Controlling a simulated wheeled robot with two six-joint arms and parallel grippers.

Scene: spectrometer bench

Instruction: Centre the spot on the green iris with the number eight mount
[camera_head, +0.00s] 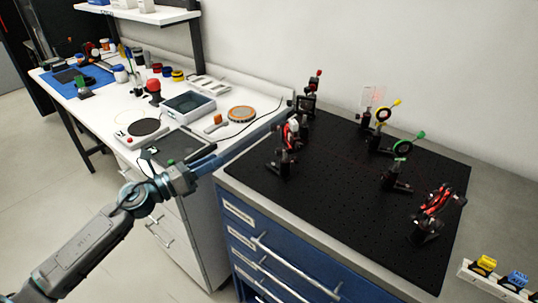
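No mount number is readable, so I cannot tell which is number eight. A faint red glow (377,97) shows on a clear plate at the back. My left gripper (211,155) is left of the breadboard, apart from the optics, with its fingers seemingly spread and empty. My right gripper is not in view.
Blue drawers (270,245) are under the breadboard. A white bench (190,90) with instruments and a tray is at the left. A rack with yellow and blue pieces (483,265) is at the right edge.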

